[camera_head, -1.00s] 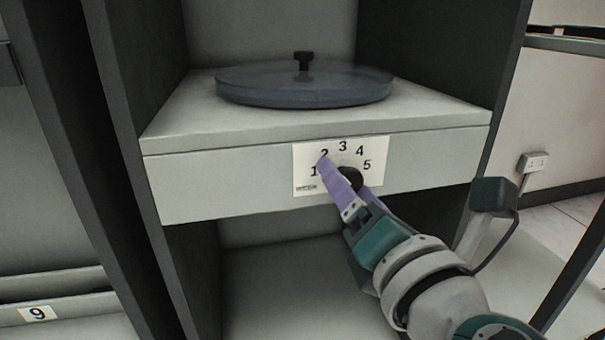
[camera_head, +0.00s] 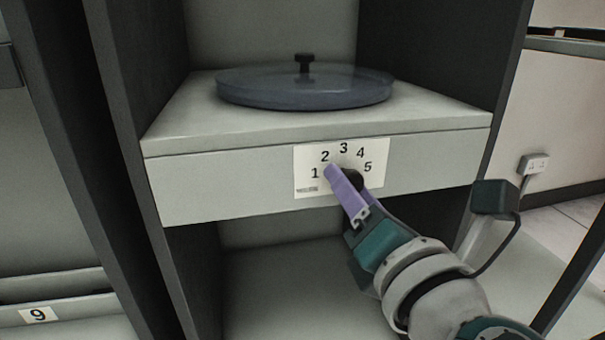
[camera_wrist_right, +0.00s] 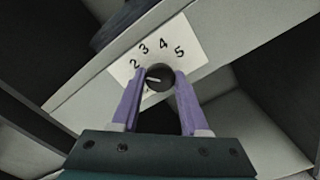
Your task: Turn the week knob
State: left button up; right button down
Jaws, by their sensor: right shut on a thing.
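The week knob (camera_head: 354,178) is a round black dial on a white label plate (camera_head: 312,184) on the front of a grey shelf. The numbers 1 to 5 arc around it. My right gripper (camera_head: 345,176) has its purple fingers on both sides of the knob and is shut on it. In the right wrist view, the knob (camera_wrist_right: 160,76) sits between the fingertips. Its white pointer line points left, roughly below the 2; the 1 is mostly hidden there. My left gripper is not in view.
A dark translucent disc (camera_head: 306,88) with a black central knob (camera_head: 304,64) lies on the shelf top. Dark upright panels (camera_head: 137,70) flank the shelf. A wall socket (camera_head: 535,163) is at right.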

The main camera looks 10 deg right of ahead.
jog(key=shift+m+b, duration=1.85)
jog(key=shift+m, duration=2.05)
jog(key=shift+c, duration=2.2)
grip_release()
